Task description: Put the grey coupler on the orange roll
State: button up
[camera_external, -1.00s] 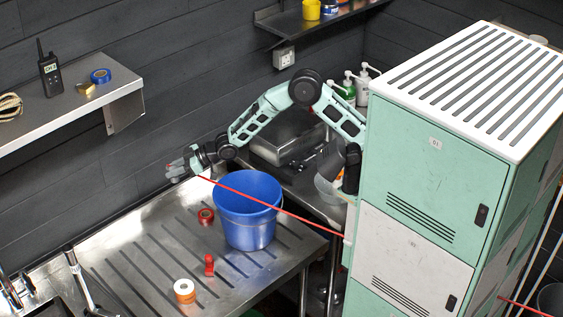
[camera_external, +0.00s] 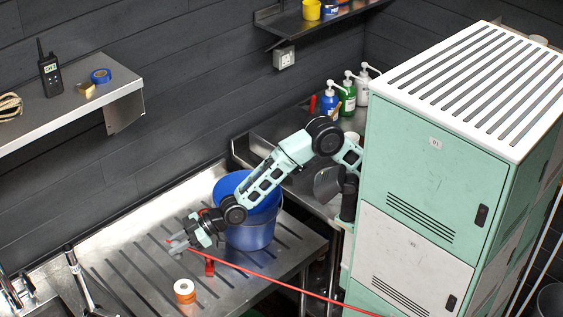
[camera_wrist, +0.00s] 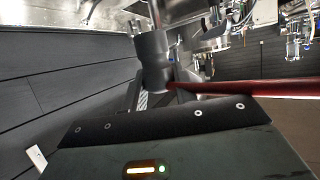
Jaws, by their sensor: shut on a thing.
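The grey coupler (camera_wrist: 152,58) is a dark grey cylinder held in my gripper, and it fills the middle of the wrist view. In the external view my gripper (camera_external: 177,243) is shut on the coupler, above the metal drainboard and clear of its surface. The orange roll (camera_external: 184,297) stands on the drainboard, orange on its side with a pale top. It is below and slightly right of my gripper in the picture, apart from it. I cannot make out the orange roll in the wrist view.
A long thin red bar (camera_external: 290,282) runs from my gripper to the lower right. A small red object (camera_external: 209,267) lies near the roll. A blue bucket (camera_external: 248,237) stands behind, partly covered by my arm. The slotted drainboard (camera_external: 140,277) has free room at left.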

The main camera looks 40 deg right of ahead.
jog(key=p, duration=0.2)
send_over(184, 286)
notch_tip(184, 286, down, 15)
dwell(0.3)
jog(key=shift+f+b, duration=0.2)
jog(key=shift+b, duration=0.15)
jog(key=o, duration=1)
jog(key=shift+c, duration=0.2)
jog(key=shift+r, duration=0.2)
jog(key=b+v, duration=0.1)
jog(key=v, duration=1.1)
jog(key=shift+b, duration=0.3)
